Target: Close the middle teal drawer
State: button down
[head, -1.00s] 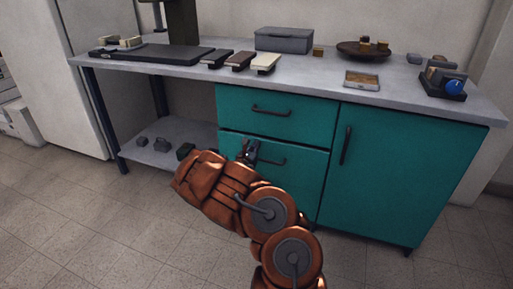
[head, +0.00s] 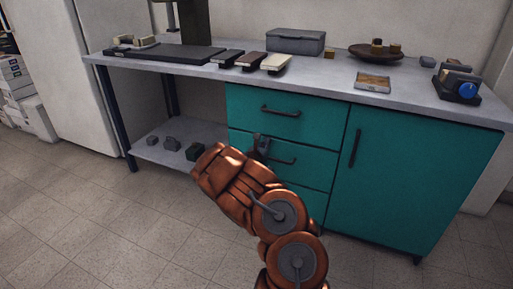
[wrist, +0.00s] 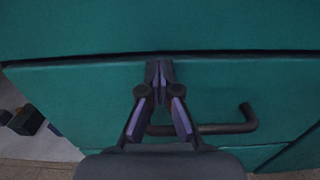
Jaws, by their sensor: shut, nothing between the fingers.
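The middle teal drawer (head: 312,172) is in the cabinet below the top drawer, and its front looks flush or nearly flush with it. Its dark bar handle (head: 284,161) shows right of my gripper. My gripper (head: 262,142) is shut and empty, with its tips at the drawer's upper front. In the wrist view the shut fingertips (wrist: 159,68) point at the drawer front (wrist: 225,85), just under the dark seam at its top. I cannot tell whether they touch it. The handle (wrist: 228,128) runs behind the fingers, which hide its left part.
The top drawer (head: 318,128) looks shut, with a lower drawer partly hidden by my arm. A teal door (head: 405,175) is at the right. The worktop (head: 330,82) holds a grey box (head: 282,42) and other items. Small objects lie on the low shelf (head: 155,152). Floor in front is clear.

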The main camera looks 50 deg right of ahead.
jog(key=shift+d+r, duration=0.2)
jog(key=shift+r, duration=0.05)
jog(key=shift+s+d+r, duration=0.1)
jog(key=shift+r, duration=0.1)
jog(key=p+v, duration=0.4)
jog(key=v, duration=1)
jog(key=shift+a+f, duration=0.3)
jog(key=shift+f, duration=0.15)
